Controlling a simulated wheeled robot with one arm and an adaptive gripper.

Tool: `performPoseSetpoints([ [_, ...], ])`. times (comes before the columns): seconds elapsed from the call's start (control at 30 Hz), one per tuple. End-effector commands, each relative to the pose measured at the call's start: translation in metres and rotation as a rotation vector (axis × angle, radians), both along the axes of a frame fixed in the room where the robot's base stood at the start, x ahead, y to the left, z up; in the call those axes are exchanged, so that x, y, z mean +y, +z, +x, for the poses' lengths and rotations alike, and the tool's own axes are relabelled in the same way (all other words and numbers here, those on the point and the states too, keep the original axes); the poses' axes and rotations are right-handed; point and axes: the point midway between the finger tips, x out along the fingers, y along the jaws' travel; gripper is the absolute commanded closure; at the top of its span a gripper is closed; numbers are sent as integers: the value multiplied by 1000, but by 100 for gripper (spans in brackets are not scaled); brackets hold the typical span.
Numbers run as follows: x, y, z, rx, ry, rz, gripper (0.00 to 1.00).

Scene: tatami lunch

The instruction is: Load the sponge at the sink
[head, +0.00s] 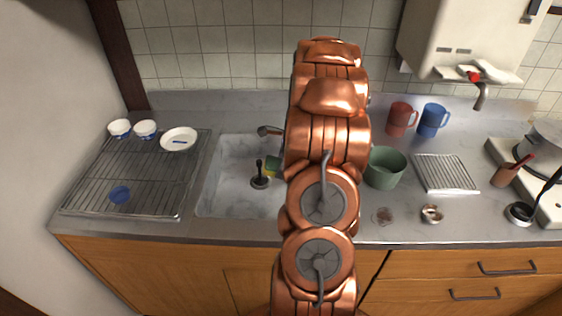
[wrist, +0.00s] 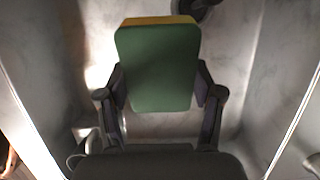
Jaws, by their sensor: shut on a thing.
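The sponge (wrist: 157,65), green with a yellow layer along its far edge, is held between the two dark fingers of my gripper (wrist: 160,88) in the wrist view. The fingers press its left and right sides. In the head view a small part of the sponge (head: 271,166) shows at the left of my arm, over the grey sink (head: 226,181). My arm hides most of the gripper and the sink's right side there. The sink's pale basin (wrist: 250,95) lies below the sponge in the wrist view. I cannot tell whether the sponge touches it.
A wire rack (head: 140,178) with bowls and a plate (head: 179,139) is left. A green pot (head: 385,168), red mug (head: 401,119), blue mug (head: 432,120) and small rack (head: 446,174) stand right.

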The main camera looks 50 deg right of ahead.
Motion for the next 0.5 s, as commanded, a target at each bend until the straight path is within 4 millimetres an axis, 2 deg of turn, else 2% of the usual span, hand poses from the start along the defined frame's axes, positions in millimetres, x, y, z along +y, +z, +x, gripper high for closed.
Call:
performPoseSetpoints([
  [0.5,1,-44,0,2,1,2,62],
])
